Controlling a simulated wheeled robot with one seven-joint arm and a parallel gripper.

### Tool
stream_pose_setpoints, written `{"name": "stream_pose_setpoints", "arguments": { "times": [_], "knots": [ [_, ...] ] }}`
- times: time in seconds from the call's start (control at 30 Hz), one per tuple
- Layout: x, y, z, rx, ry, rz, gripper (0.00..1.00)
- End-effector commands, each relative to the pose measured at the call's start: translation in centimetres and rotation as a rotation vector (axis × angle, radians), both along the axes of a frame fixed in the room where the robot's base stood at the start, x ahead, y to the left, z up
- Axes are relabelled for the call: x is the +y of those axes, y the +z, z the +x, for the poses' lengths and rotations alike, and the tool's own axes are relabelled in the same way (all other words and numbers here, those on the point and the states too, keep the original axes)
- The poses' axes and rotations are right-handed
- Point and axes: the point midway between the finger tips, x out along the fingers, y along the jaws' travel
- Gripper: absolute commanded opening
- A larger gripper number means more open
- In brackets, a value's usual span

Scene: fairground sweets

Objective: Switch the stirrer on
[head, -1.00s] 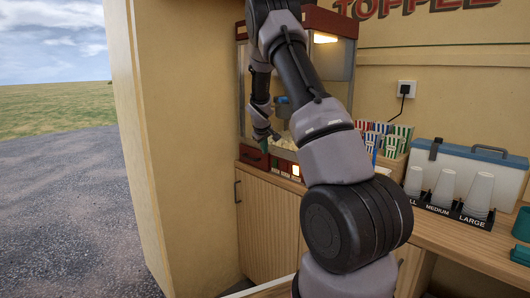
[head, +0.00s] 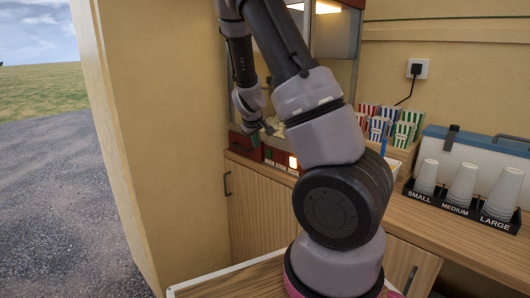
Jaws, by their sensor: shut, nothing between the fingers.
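The popcorn machine (head: 355,60) has a red frame and glass sides and stands on the wooden counter, partly hidden by my arm. Its red base panel (head: 249,151) carries a row of small rocker switches (head: 281,160) with labels too small to read. One switch (head: 293,162) at the right of the visible row glows; the others look dark. I cannot tell which is the stirrer's. My gripper (head: 269,129) is shut and empty, just above and in front of the panel. It looks apart from the switches, though the gap is hard to judge.
Striped popcorn bags (head: 404,131) stand in a box right of the machine. A cup rack (head: 458,211) with paper cups and a pale cool box (head: 470,155) are farther right. A wall (head: 160,150) closes the left. Cabinet doors (head: 257,208) lie below.

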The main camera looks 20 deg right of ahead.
Motion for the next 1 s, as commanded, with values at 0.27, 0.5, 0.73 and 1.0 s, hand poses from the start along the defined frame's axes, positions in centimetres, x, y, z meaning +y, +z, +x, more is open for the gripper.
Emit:
{"name": "stream_pose_setpoints", "arguments": {
  "times": [0.27, 0.5, 0.73, 1.0],
  "knots": [
    [0.0, 0.0, -0.1, -0.001, -0.002, 0.0, 0.0],
    [-0.5, -1.0, 0.5, 0.002, -0.005, -0.001, 0.0],
    [-1.7, -4.1, 2.2, 0.004, -0.007, -0.001, 0.0],
    [-3.4, -8.7, 5.0, 0.002, -0.006, 0.002, 0.0]
  ]
}}
